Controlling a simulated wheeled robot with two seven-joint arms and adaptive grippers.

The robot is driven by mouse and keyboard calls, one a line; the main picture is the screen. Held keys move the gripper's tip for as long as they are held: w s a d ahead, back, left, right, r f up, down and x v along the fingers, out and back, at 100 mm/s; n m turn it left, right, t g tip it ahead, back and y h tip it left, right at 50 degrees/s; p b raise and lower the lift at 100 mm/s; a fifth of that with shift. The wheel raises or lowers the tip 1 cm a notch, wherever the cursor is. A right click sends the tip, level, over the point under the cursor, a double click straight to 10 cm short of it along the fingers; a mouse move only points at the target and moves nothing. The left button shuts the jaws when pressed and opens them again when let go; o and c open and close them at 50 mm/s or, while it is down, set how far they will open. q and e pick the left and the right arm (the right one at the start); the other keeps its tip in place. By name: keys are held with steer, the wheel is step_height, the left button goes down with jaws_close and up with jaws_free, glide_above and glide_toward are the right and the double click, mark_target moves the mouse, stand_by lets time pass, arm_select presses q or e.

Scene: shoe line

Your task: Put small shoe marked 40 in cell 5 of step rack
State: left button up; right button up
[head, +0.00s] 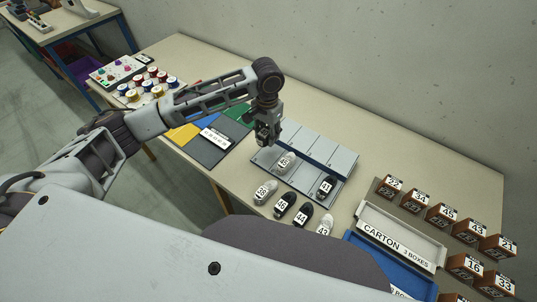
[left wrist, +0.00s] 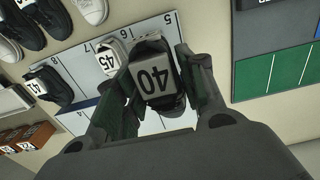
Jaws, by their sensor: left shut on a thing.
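My left gripper (head: 265,137) is shut on a dark shoe with a white label marked 40 (left wrist: 152,80). In the head view it is above the left end of the grey step rack (head: 322,142); the gap below it is hard to judge. In the left wrist view, the number 5 (left wrist: 168,18) is on the rack just beyond the held shoe, with 6 beside it. The shoe and fingers hide part of the cells. A light shoe (head: 286,161) and a dark shoe marked 41 (head: 326,186) are on the rack. My right gripper is not in view.
Several loose shoes, including 46 (head: 284,204) and 44 (head: 303,215), lie before the rack. A coloured mat (head: 208,150) lies to its left. The carton tray (head: 400,238) and numbered boxes (head: 441,215) are on the right. The table behind the rack is clear.

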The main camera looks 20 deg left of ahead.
arm_select(q)
glide_above(267, 156)
steer(key=shift+d+f, duration=0.1)
steer(key=shift+f, duration=3.05)
steer(key=shift+f, duration=1.85)
steer(key=shift+f, duration=0.1)
steer(key=o, duration=1)
steer(key=shift+r, duration=6.1)
